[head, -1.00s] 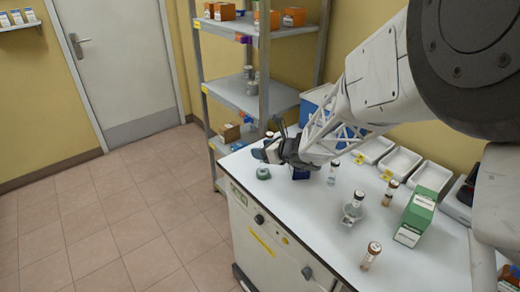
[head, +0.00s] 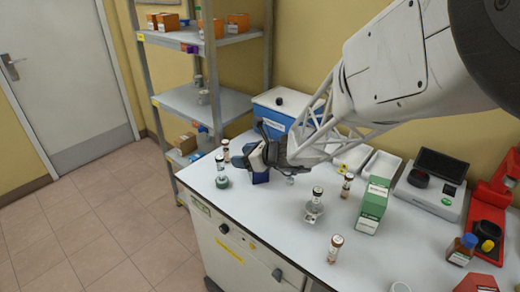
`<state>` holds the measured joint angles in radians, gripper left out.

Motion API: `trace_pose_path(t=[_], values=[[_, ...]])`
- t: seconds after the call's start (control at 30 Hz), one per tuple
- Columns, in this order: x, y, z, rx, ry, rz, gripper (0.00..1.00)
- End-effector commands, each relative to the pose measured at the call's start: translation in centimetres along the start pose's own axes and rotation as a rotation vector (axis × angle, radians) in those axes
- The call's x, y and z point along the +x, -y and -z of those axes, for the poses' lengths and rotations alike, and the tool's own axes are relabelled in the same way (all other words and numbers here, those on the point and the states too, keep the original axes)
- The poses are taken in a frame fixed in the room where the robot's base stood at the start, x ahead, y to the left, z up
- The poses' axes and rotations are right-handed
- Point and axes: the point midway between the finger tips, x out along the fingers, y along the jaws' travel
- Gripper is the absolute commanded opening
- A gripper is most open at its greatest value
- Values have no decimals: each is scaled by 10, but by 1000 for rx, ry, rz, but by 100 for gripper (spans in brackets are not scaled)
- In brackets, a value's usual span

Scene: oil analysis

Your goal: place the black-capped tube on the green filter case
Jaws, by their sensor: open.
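The black-capped tube (head: 220,168) stands upright on the small round green filter case (head: 222,184), near the far left edge of the white bench. The tube is clear below a dark cap. My gripper (head: 238,158) is just to the right of the tube, with its jaws open and pointing left. A small gap shows between the jaws and the tube, and nothing shows in the jaws. The fine shape of the fingers is too small to make out.
Another capped tube (head: 226,150) stands just behind. A dark blue block (head: 260,177) is under my gripper. More tubes stand to the right, one in a clear holder (head: 314,208), beside a green box (head: 372,206). White trays (head: 381,165) and a blue-and-white box (head: 280,108) line the back.

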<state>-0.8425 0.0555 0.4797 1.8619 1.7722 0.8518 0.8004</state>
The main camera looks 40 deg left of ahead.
Motion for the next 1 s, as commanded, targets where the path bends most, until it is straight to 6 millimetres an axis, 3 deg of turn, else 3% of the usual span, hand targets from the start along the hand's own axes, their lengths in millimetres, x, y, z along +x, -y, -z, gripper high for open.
trace_pose_path(t=[0.83, 1.0], values=[[0, 0, 0, 0, 0, 0, 56], [-8, 1, -1, -19, -6, 0, 56]])
